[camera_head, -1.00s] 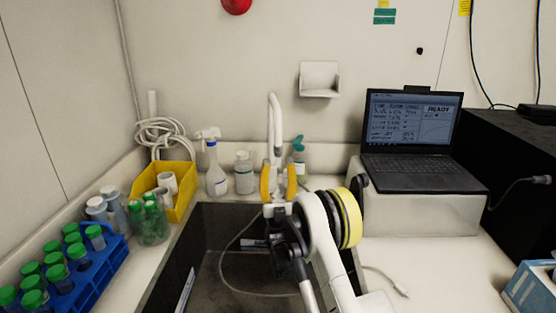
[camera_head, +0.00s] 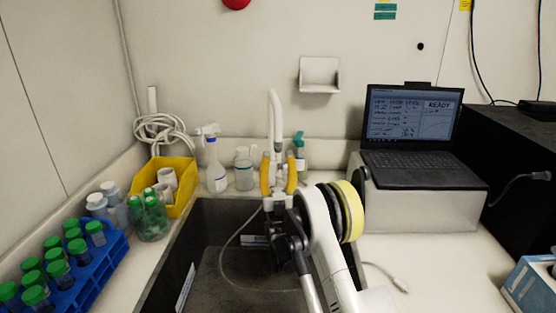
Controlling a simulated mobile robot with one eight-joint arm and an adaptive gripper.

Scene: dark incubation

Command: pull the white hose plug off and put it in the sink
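My gripper (camera_head: 278,176) is over the back of the sink (camera_head: 205,225), its two yellow-padded fingers pointing up and standing apart. The white tap (camera_head: 274,115) rises behind it, its lower part partly hidden. Something pale shows between the fingers; I cannot tell whether it is the white hose plug or the tap behind, nor whether the fingers touch it. A thin pale hose (camera_head: 222,262) loops inside the sink. A pale line with a small white end piece (camera_head: 400,284) lies on the counter to the right; I cannot tell whether that is the plug.
A yellow bin (camera_head: 180,203), a spray bottle (camera_head: 214,170) and other bottles stand behind and left of the sink. A blue rack (camera_head: 95,270) of green-capped tubes is at the left. A laptop (camera_head: 415,130) sits on a raised box at the right.

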